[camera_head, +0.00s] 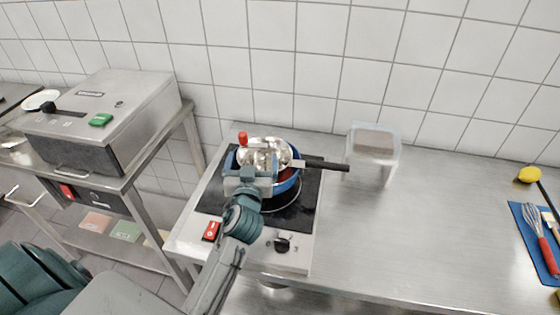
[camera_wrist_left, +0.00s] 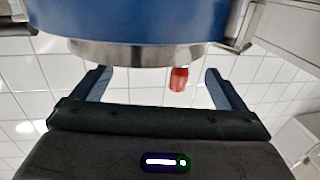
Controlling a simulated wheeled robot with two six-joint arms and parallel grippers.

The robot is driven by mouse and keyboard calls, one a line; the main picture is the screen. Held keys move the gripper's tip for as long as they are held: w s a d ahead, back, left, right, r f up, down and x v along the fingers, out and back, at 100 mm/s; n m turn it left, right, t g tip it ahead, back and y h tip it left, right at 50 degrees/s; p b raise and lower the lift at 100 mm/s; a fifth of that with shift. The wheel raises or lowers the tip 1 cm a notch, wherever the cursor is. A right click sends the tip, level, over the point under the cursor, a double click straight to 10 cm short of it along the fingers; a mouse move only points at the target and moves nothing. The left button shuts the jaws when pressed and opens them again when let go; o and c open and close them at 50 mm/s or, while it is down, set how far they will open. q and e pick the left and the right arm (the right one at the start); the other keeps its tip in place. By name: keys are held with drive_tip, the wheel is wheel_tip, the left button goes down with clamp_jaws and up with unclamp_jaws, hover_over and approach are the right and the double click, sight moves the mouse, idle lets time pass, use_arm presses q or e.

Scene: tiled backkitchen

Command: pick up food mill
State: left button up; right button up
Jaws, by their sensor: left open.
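The food mill (camera_head: 272,150) is a shiny metal bowl with a red knob and a long black handle pointing right. It sits in or on a blue pot (camera_head: 287,185) on the hob. My left gripper (camera_head: 250,170) is open at the near left side of the mill and hides part of it and the pot. In the left wrist view the fingers (camera_wrist_left: 157,78) are spread below a metal rim (camera_wrist_left: 130,54), with the red knob showing between them. The blue pot (camera_wrist_left: 130,20) fills the top there. I cannot tell whether the fingers touch anything. My right gripper is not in view.
The hob (camera_head: 292,258) has a red switch and a black dial. A clear container (camera_head: 391,163) stands to the right. A whisk (camera_head: 540,240) on a blue mat and a lemon (camera_head: 528,174) lie far right. A steel appliance (camera_head: 105,115) stands left. The middle-right counter is clear.

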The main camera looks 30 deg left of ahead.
use_arm(q)
drive_tip(key=p+x, duration=0.1)
drive_tip(key=x, duration=0.2)
drive_tip(key=shift+w+a+r, duration=0.1)
drive_tip(key=shift+w+a, duration=0.15)
drive_tip(key=shift+w, duration=0.05)
drive_tip(key=shift+r, duration=0.1)
drive_tip(key=c, duration=1.9)
